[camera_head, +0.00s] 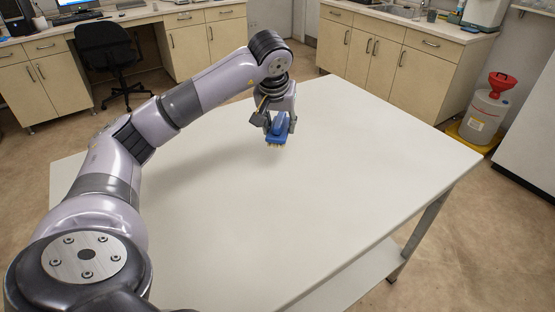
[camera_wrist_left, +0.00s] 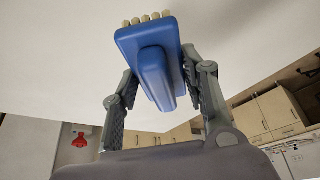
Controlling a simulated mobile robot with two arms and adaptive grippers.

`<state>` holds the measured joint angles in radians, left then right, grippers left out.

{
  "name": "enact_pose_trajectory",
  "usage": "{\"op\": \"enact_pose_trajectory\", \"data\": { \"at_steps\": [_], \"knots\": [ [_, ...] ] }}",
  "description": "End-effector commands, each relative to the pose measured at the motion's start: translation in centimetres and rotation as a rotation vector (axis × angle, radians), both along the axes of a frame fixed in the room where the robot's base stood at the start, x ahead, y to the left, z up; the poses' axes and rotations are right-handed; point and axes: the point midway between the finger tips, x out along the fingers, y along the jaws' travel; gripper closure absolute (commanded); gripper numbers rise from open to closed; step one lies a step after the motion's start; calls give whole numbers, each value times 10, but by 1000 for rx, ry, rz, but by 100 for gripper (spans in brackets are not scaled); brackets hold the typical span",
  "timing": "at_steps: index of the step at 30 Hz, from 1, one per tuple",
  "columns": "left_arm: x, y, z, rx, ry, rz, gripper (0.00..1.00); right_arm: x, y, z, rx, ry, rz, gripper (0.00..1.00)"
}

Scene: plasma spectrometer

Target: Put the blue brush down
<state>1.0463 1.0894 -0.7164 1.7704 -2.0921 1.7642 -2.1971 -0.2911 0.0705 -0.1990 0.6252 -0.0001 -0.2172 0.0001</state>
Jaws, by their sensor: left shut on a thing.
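The blue brush (camera_head: 278,130) is in my left gripper (camera_head: 280,124), over the far middle part of the white table (camera_head: 330,190). Its pale bristles point down toward the tabletop. I cannot tell whether the bristles touch the table. In the left wrist view the blue brush (camera_wrist_left: 155,65) sits between the two grey fingers of my left gripper (camera_wrist_left: 160,90), which is shut on it. The bristle tips show at the top of that view. My right gripper is not in view.
The white tabletop is otherwise bare, with free room all around the brush. Behind it stand cabinets (camera_head: 375,55) and a black chair (camera_head: 107,55). A container with a red funnel (camera_head: 500,83) stands on the floor at the right.

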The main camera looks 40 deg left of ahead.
Motion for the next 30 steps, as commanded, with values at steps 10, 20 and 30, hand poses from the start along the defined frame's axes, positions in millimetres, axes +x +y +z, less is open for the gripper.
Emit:
{"op": "enact_pose_trajectory", "data": {
  "at_steps": [10,20,30],
  "knots": [
    [0,0,-73,0,-1,0,85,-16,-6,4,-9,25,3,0],
    [-1,-1,-105,-1,3,0,85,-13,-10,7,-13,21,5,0],
    [0,0,-118,0,-2,0,85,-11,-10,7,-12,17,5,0]
  ]
}}
